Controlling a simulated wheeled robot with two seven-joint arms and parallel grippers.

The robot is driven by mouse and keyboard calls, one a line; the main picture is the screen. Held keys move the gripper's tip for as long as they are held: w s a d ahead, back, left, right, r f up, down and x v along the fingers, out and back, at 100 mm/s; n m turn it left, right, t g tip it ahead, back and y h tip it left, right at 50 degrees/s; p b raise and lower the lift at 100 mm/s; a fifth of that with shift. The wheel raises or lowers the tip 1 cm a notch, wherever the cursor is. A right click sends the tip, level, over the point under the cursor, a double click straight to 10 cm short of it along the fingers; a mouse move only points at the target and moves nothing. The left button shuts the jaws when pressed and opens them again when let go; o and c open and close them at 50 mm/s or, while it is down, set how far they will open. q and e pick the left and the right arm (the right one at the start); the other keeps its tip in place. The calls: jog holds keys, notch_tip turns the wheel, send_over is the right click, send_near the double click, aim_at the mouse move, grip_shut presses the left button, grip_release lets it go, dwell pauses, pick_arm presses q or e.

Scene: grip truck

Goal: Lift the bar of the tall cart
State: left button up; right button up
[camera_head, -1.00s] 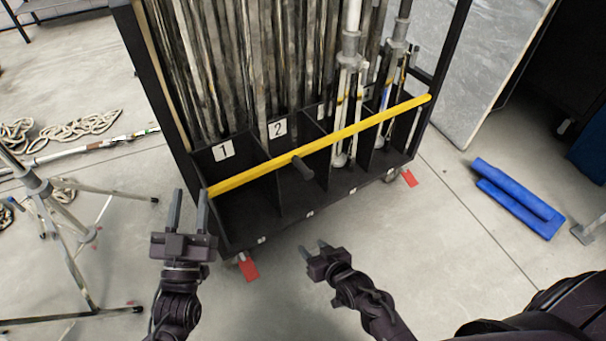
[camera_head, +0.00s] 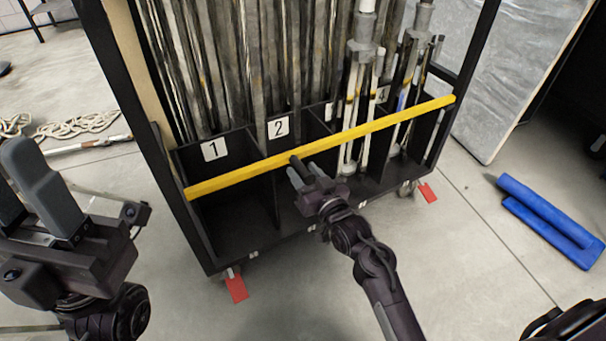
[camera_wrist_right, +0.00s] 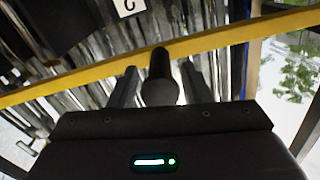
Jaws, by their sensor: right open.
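The tall black cart (camera_head: 160,133) holds upright poles in numbered compartments. A yellow bar (camera_head: 385,122) crosses its front, slanting up to the right in the head view; it also shows in the right wrist view (camera_wrist_right: 230,38). A short black handle (camera_wrist_right: 158,80) sticks out from the bar near its middle. My right gripper (camera_head: 304,171) is open at the handle. In the right wrist view the handle lies between its two fingers, with gaps visible on both sides. My left gripper (camera_head: 28,175) is open and empty, left of the cart and close to the camera.
Red wheel pedals (camera_head: 236,287) stick out at the cart's base. Blue pads (camera_head: 545,222) lie on the floor at right, near a leaning grey panel (camera_head: 515,75). Rope (camera_head: 75,127) lies at left. The floor before the cart is clear.

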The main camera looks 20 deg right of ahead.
jog(key=shift+w+a, duration=0.1)
jog(key=shift+w, duration=0.5)
grip_shut()
jog(key=shift+r, duration=0.1)
